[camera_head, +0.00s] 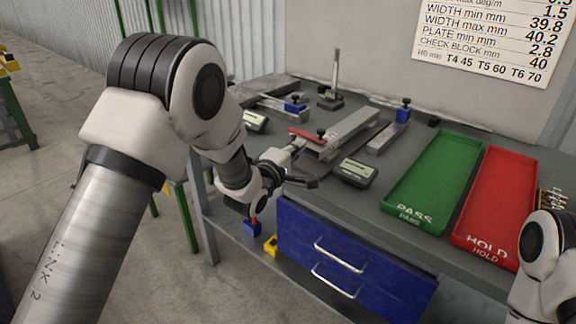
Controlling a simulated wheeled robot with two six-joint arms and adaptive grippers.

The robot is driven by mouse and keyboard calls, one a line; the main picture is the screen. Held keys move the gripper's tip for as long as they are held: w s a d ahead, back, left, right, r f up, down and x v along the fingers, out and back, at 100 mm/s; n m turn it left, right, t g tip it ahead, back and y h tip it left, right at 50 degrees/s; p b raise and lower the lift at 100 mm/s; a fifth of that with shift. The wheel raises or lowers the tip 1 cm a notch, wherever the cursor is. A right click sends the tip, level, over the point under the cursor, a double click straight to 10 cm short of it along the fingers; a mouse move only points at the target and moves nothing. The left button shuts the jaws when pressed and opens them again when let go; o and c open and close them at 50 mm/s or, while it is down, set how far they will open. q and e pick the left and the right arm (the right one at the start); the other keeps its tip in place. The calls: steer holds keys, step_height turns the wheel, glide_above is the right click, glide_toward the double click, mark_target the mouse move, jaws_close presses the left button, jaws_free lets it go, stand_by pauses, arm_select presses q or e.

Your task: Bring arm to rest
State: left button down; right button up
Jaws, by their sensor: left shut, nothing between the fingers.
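My left arm comes in from the left and spans the left half of the head view. Its gripper (303,182) is at the front edge of the grey table (420,226), above the blue drawers. The gripper is small in the picture, shut and empty. Part of my right arm (545,262) shows at the lower right edge; its gripper is outside the picture.
A green PASS tray (436,177) and red HOLD tray (493,205) lie on the right. A small display unit (354,172) and a grey metal fixture (345,132) are near the left gripper. Blue drawers (345,262) hang below the tabletop.

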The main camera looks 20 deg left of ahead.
arm_select(q)
steer(key=s+d+f, duration=0.2)
steer(key=s, duration=0.4)
steer(key=s+a+f+g+y+p, duration=0.1)
steer(key=s+a+f+g, duration=0.15)
steer(key=s+f, duration=0.45)
steer(key=s+a+f+g+y+p, duration=0.1)
steer(key=s+a+f+g, duration=0.15)
steer(key=f, duration=0.85)
steer(key=s+a+f+g+y+p, duration=0.1)
steer(key=s+f+g, duration=0.4)
steer(key=f, duration=0.4)
steer(key=s+a+f+m+g, duration=0.1)
steer(key=s+f+m+g, duration=0.2)
steer(key=s+m, duration=0.4)
steer(key=s+a+f+m+g, duration=0.2)
steer(key=s+m+g, duration=0.3)
steer(key=s, duration=1.2)
steer(key=f+m, duration=0.1)
steer(key=m, duration=0.2)
steer(key=shift+f+y, duration=0.25)
steer(key=shift+y, duration=0.15)
arm_select(e)
steer(key=r, duration=0.1)
steer(key=w+r, duration=0.1)
steer(key=shift+d+r, duration=0.2)
steer(key=shift+r, duration=0.1)
